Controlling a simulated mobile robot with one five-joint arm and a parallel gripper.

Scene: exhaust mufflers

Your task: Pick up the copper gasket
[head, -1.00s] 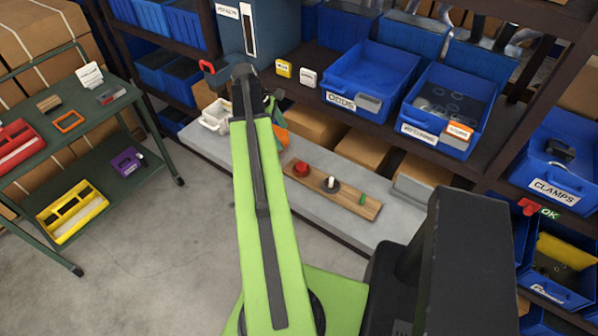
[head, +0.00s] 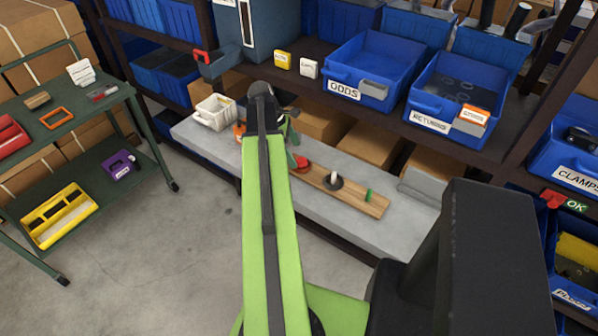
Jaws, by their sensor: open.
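I cannot make out a copper gasket for certain. Several grey rings (head: 462,84) lie in the blue RETURNS bin (head: 420,108), too small to tell their metal. An orange rectangular frame (head: 57,117) lies on the cart's top shelf. My gripper (head: 291,134) is open, over the grey bench near the left end of the wooden peg board (head: 350,193). My green arm partly hides it, and I see nothing held. The board carries a red piece (head: 300,163), a dark ring around a white peg (head: 333,181) and a green peg (head: 368,195).
A white basket (head: 215,112) and an orange item (head: 239,131) are left of my arm on the grey bench (head: 290,205). The shelf with the ODDS bin (head: 345,88) overhangs it. The green cart (head: 100,115) stands left; the floor between is clear.

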